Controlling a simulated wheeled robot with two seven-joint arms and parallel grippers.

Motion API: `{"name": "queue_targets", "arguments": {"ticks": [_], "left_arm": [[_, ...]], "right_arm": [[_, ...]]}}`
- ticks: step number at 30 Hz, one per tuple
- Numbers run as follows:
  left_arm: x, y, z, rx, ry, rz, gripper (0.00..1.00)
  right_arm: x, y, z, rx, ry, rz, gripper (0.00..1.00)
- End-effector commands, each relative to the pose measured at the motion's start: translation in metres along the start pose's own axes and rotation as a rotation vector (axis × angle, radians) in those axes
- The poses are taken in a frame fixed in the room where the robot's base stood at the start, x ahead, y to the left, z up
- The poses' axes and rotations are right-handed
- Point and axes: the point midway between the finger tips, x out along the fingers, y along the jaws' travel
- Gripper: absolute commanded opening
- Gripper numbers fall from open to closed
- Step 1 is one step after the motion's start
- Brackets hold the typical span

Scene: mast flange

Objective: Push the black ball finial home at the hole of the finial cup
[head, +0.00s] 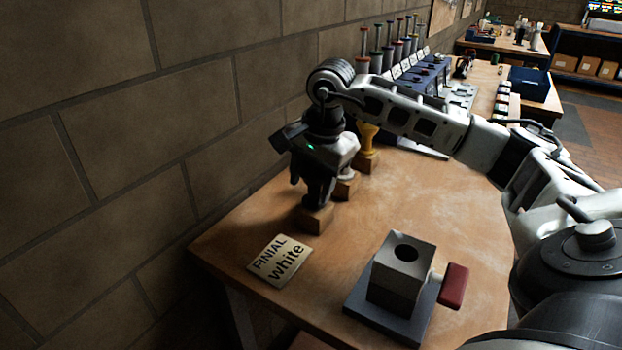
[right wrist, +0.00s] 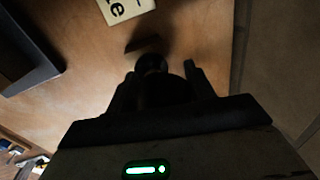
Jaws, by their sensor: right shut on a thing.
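My right gripper (head: 318,192) points down over a small wooden block (head: 314,219) near the wall side of the table. It is shut on a dark round thing, seemingly the black ball finial (right wrist: 151,64), which shows between the fingers in the right wrist view. In the head view the fingers hide it, and I cannot tell whether it still touches the block. A grey block with a round dark hole, seemingly the finial cup (head: 396,285), stands upright on a dark base plate at the front right. The hole is empty. My left gripper is out of view.
A card reading "FINIAL White" (head: 281,261) lies on the table (head: 345,250). A red handle (head: 453,286) sticks out from the grey block's right side. A yellow finial (head: 368,135) on a wooden block stands behind my gripper. A brick wall bounds the left.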

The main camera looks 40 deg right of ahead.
Motion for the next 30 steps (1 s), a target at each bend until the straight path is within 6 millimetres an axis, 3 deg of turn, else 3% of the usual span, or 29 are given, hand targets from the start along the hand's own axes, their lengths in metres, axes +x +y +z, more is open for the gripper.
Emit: {"name": "queue_targets", "arguments": {"ticks": [1,3,4,6,16,22,30], "left_arm": [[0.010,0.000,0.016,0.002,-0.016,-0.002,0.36],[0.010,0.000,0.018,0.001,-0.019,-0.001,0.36],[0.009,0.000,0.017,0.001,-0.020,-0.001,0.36],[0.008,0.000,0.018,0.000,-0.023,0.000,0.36],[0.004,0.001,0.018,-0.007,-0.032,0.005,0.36],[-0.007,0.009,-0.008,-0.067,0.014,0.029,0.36],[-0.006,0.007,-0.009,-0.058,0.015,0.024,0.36]], "right_arm": [[0.006,0.001,0.000,0.000,0.000,0.000,0.27],[0.007,0.002,0.000,0.000,0.000,0.000,0.27],[0.006,0.001,0.000,0.000,0.000,-0.001,0.62],[0.005,0.001,0.000,0.000,0.000,-0.001,0.79],[0.004,0.001,0.000,0.000,0.000,0.001,0.79],[0.003,0.001,0.000,0.000,0.000,0.000,0.79],[-0.068,-0.001,0.000,0.000,0.002,-0.007,0.79]]}}
